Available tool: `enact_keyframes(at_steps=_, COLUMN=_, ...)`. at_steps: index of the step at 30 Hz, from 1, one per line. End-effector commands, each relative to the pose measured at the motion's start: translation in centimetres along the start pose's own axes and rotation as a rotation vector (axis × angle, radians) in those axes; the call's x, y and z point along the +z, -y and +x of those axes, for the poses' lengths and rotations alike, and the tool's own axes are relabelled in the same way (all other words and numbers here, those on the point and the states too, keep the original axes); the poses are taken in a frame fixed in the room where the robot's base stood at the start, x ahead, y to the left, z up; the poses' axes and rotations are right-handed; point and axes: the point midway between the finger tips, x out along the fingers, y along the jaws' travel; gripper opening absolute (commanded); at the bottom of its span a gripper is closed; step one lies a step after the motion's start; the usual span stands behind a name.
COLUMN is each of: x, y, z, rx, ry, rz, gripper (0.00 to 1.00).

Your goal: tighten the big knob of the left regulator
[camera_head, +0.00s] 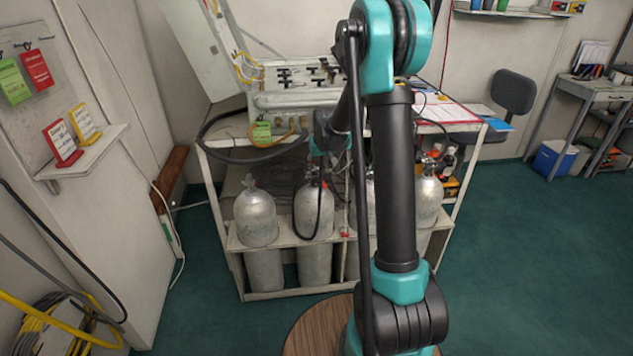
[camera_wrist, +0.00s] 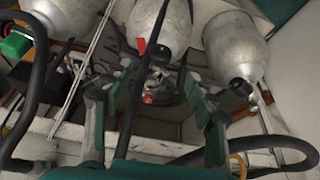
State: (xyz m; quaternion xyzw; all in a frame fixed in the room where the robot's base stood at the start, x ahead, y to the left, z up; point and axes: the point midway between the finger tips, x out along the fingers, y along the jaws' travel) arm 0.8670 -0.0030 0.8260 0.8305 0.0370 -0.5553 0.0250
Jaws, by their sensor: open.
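My gripper (camera_wrist: 155,92) is open in the wrist view, with one finger on each side of a metal regulator (camera_wrist: 159,78) that has red parts. The regulator sits at the valve end of a grey cylinder (camera_wrist: 160,22). A black hose crosses in front, so the big knob is not clearly distinguishable, and I cannot tell whether a finger touches it. In the head view my gripper (camera_head: 326,148) is low behind the rack's top edge, above the second cylinder from the left (camera_head: 307,212). My arm hides part of this area.
Other cylinders stand in the white rack (camera_head: 268,293), including the leftmost (camera_head: 255,217) and one at right (camera_head: 429,200). A valve panel (camera_head: 295,85) stands on top. Black hoses (camera_wrist: 128,105) run close to my fingers. Green floor (camera_head: 530,260) is clear at right.

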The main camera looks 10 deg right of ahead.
Motion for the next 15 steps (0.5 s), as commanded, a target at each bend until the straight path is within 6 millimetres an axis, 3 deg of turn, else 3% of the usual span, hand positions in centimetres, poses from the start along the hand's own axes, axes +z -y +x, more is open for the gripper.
enact_keyframes(at_steps=9, x=-0.1, y=0.0, z=5.5, rx=0.000, ry=0.000, rz=0.000, gripper=0.57)
enact_keyframes(at_steps=15, x=-0.1, y=0.0, z=8.2, rx=0.000, ry=0.000, rz=0.000, gripper=0.57)
